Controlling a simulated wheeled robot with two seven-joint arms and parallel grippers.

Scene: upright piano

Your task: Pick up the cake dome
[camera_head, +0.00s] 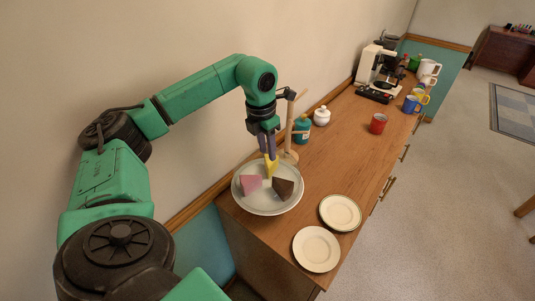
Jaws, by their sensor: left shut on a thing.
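The cake dome (267,200) looks like a clear, faintly grey cover over the cake plate (268,213); its outline is hard to make out. Under it show a pink cake slice (250,184), a dark brown slice (283,188) and a yellow wedge (271,167). My left gripper (267,151) points down above the back of the plate, just over the yellow wedge. It is shut, seemingly on the top of the cake dome, though the knob is hidden by the fingers. I cannot tell whether the dome touches the plate. My right gripper is out of view.
Two small plates (340,212) (316,249) lie near the wooden cabinet's front edge. Behind the gripper stand a wooden rack (291,134), a teal jar (302,129) and a white jar (321,116). A red mug (378,123) and a coffee machine (375,66) are farther back.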

